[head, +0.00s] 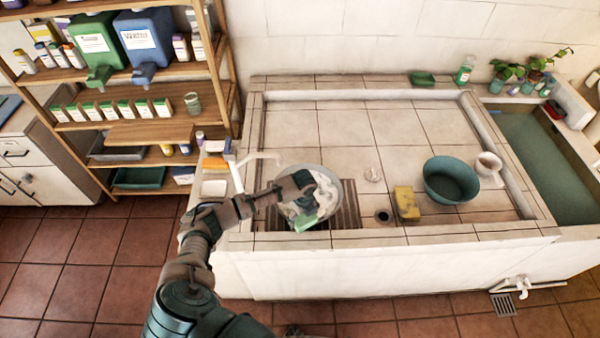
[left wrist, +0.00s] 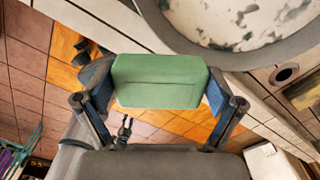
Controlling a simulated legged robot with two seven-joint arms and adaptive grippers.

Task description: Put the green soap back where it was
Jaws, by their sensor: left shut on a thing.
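The green soap (head: 304,223) is a rounded block, also large in the left wrist view (left wrist: 160,82). My left gripper (head: 306,200) is shut on it, with one finger at each side of the block in the left wrist view. In the head view gripper and soap are over the front part of a round basin (head: 341,187) holding whitish suds or water. In the left wrist view the basin rim (left wrist: 205,55) lies just beyond the soap. A green dish (head: 423,78) sits on the tiled back ledge; it looks empty. My right gripper is not in view.
A yellow sponge (head: 407,203), a drain hole (head: 383,216), a teal bowl (head: 451,180) and a white cup (head: 488,164) are right of the basin. A bottle (head: 465,70) stands beside the dish. Wooden shelves (head: 150,130) rise at left. The counter's back middle is clear.

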